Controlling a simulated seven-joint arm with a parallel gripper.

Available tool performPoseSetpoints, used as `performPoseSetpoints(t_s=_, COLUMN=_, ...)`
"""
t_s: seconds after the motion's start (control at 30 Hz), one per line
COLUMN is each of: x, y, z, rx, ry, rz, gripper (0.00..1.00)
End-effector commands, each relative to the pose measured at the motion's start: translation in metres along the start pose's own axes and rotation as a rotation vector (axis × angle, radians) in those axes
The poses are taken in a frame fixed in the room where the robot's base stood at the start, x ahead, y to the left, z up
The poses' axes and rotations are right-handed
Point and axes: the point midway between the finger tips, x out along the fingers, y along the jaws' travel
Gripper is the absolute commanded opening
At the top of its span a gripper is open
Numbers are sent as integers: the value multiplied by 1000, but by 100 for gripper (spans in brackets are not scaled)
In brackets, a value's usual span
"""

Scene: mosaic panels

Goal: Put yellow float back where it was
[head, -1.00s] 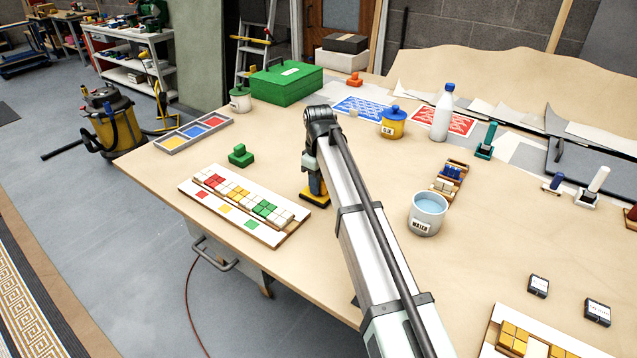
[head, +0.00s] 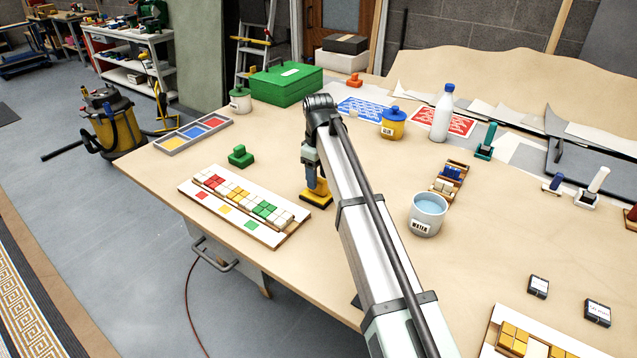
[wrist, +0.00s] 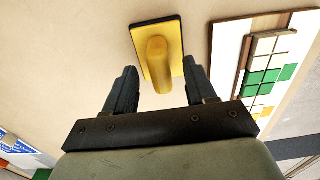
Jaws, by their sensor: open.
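The yellow float (head: 317,200) lies flat on the table, just right of the mosaic panel with red, yellow and green tiles (head: 235,203). In the wrist view its yellow plate (wrist: 172,37) and raised handle show clearly. My gripper (head: 312,182) is above the float, fingers pointing down. In the wrist view my gripper (wrist: 160,72) is open, with one finger on each side of the handle in the picture and visible gaps at both sides. I cannot tell how far the fingertips are above the handle's height.
A green float (head: 240,157) stands behind the panel, and a red one (head: 355,80) is far back.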

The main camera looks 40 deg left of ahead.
Motion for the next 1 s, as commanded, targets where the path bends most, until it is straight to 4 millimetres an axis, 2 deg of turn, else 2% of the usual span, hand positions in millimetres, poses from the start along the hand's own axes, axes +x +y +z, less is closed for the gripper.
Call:
performPoseSetpoints(t_s=0.2, x=-44, y=1, z=-1, rx=0, ry=2, rz=2, gripper=56)
performPoseSetpoints(t_s=0.43, x=-76, y=1, z=-1, rx=0, ry=1, rz=1, gripper=56)
performPoseSetpoints(t_s=0.67, x=-88, y=0, z=0, rx=0, ry=0, rz=0, gripper=56)
performPoseSetpoints(t_s=1.0, x=-89, y=0, z=-1, rx=0, ry=1, rz=0, gripper=56)
